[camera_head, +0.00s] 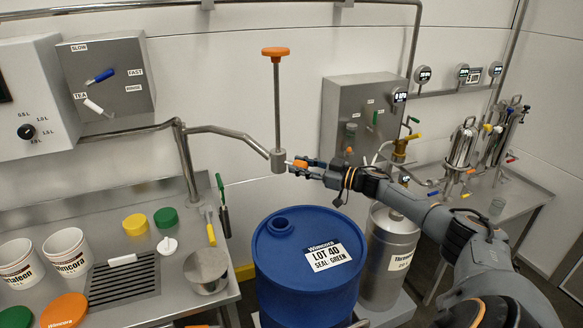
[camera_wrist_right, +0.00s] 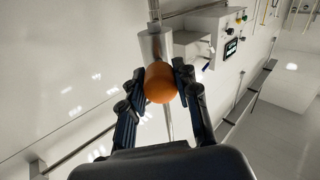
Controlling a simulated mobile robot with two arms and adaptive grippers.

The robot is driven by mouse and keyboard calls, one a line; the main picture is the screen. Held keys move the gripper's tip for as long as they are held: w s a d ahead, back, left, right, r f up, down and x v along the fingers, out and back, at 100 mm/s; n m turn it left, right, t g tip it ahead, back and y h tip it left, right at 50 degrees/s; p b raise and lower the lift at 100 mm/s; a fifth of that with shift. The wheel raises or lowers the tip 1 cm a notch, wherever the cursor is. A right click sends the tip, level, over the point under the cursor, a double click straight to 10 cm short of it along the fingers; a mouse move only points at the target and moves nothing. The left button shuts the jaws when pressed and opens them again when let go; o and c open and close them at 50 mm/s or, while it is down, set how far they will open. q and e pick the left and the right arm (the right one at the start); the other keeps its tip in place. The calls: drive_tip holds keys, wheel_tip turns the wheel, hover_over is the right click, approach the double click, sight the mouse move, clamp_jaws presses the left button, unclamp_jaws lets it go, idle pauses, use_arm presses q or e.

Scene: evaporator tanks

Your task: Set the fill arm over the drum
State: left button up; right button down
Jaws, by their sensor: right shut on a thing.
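The steel fill arm (camera_head: 228,134) reaches right from its post on the sink counter. Its end block (camera_head: 277,160) carries an upright rod with an orange cap (camera_head: 275,51). My right gripper (camera_head: 299,166) is shut on the orange knob on the side of that block; in the right wrist view the orange knob (camera_wrist_right: 162,83) sits between both fingers. The blue drum (camera_head: 305,284), labelled LOT 40 SEAL: GREEN, stands below. Its open bung hole (camera_head: 281,224) appears beneath the end block in the head view; I cannot tell exact alignment. My left gripper is out of view.
A steel cylinder (camera_head: 389,258) stands close at the drum's right. The counter at left holds white cups (camera_head: 68,251), a yellow lid (camera_head: 136,224), a green lid (camera_head: 166,217) and a steel pot (camera_head: 207,271). A control box (camera_head: 362,116) is on the wall behind.

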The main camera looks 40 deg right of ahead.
drive_tip(key=shift+d+r, duration=0.25)
drive_tip(key=shift+d, duration=0.1)
drive_tip(key=c, duration=1.2)
unclamp_jaws()
drive_tip(key=shift+w, duration=0.1)
drive_tip(key=shift+o, duration=1.1)
drive_tip(key=shift+w+d+f, duration=0.1)
drive_tip(key=shift+f, duration=0.2)
drive_tip(key=shift+s, duration=0.3)
drive_tip(key=v, duration=1.1)
drive_tip(key=shift+s+d, duration=0.15)
drive_tip(key=shift+s, duration=0.05)
